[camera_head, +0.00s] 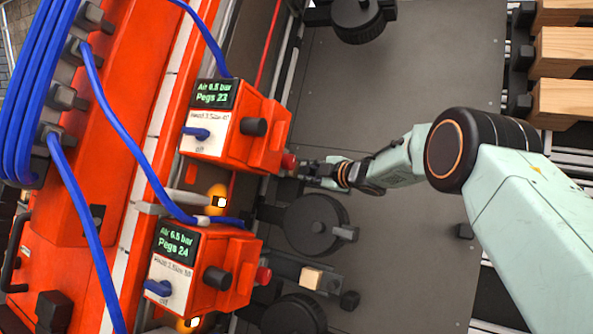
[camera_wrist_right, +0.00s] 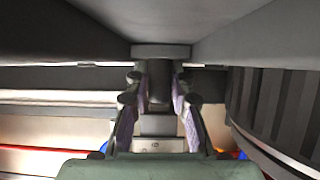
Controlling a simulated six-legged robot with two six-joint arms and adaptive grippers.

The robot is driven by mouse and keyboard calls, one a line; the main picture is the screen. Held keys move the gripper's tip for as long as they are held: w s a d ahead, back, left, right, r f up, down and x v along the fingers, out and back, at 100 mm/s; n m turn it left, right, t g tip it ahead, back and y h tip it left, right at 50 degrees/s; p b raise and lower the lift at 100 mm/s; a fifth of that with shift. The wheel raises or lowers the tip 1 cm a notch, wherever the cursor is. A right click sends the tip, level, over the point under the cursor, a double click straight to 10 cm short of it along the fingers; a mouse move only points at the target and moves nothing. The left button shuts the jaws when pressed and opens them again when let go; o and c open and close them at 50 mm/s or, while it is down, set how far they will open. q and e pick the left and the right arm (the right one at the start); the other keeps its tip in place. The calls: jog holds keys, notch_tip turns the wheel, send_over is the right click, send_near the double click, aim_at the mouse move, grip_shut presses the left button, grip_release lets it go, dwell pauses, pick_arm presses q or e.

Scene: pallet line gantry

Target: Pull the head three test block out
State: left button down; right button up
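The head three unit (camera_head: 233,128) is an orange box with a lit display and a "Head 3" label, upper middle in the head view. My right gripper (camera_head: 306,170) is just right of its red knob (camera_head: 289,161). In the wrist view the fingers of my right gripper (camera_wrist_right: 160,88) stand apart with a dark part (camera_wrist_right: 159,82) between them. I cannot tell whether they press on it. The head three test block cannot be made out; my gripper covers that spot. My left gripper is not in view.
A second orange unit (camera_head: 200,270) stands below, with a small wooden block (camera_head: 311,278) beside it. A round black part (camera_head: 318,222) lies just below my right gripper. Blue hoses (camera_head: 125,140) hang at left. The grey plate (camera_head: 420,75) is mostly bare.

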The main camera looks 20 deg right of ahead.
jog(key=shift+c, duration=1.4)
jog(key=shift+s+d, duration=0.85)
jog(key=shift+s, duration=0.2)
jog(key=shift+s+d, duration=0.85)
jog(key=shift+s, duration=0.1)
jog(key=shift+s+d+p, duration=0.6)
jog(key=shift+s+d, duration=0.2)
jog(key=shift+s, duration=0.1)
jog(key=shift+s+d, duration=0.1)
